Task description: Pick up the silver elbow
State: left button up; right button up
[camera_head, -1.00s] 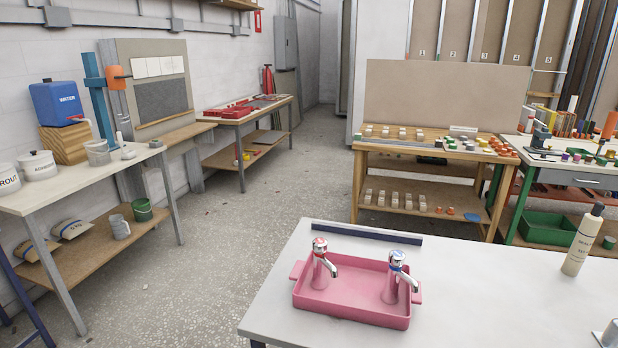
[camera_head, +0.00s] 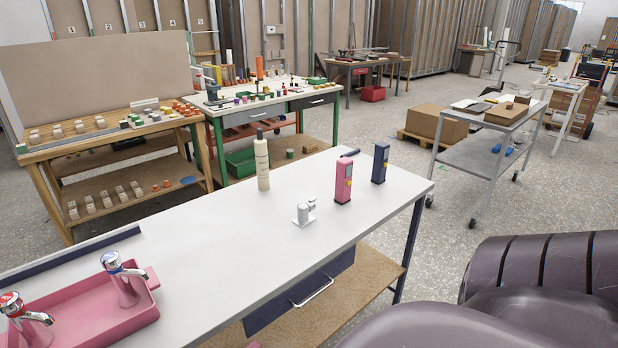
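A small silver fitting with a bent, elbow-like top on a flat base (camera_head: 304,213) stands on the white workbench (camera_head: 235,240), right of the cream bottle. It is the only silver piece of this kind I can make out on this bench; its exact shape is small in the view. Neither of my grippers is in view. Large dark rounded parts, which look like my own arm, fill the lower right corner.
A cream bottle (camera_head: 262,160), a pink device (camera_head: 343,182) and a dark blue device (camera_head: 380,162) stand near the fitting. A pink tray (camera_head: 90,310) with two taps is at lower left. The bench around the fitting's front is clear.

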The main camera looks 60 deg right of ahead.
aim_at(304, 218)
jog(key=z, duration=1.7)
